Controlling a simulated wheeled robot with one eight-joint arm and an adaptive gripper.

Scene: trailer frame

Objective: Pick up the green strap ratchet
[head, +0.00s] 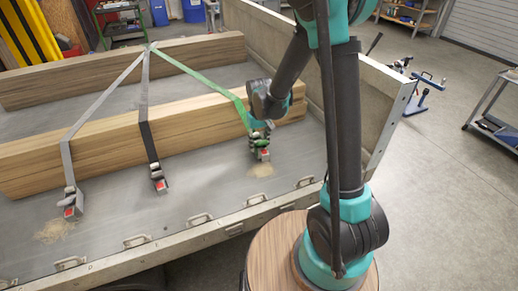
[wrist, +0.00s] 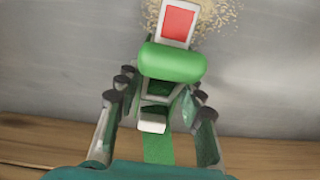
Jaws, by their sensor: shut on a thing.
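The green strap ratchet (head: 262,153) is at the right end of the trailer bed, at the lower end of the green strap (head: 208,82). In the wrist view the ratchet (wrist: 172,62) has a rounded green handle and a red patch on a pale end. The strap (wrist: 158,150) runs from it toward the timber. My gripper (head: 260,132) is above the ratchet; in the wrist view its fingers (wrist: 160,92) stand on both sides of the ratchet's body, shut on it. Finger contact is partly hidden. I cannot tell whether the ratchet is clear of the bed.
A grey strap's ratchet (head: 71,202) and a black strap's ratchet (head: 158,180) lie to the left. Timber beams (head: 100,138) cross the metal bed (head: 190,195). A side wall (head: 390,110) stands right of my arm. Sawdust (head: 261,171) lies by the green ratchet.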

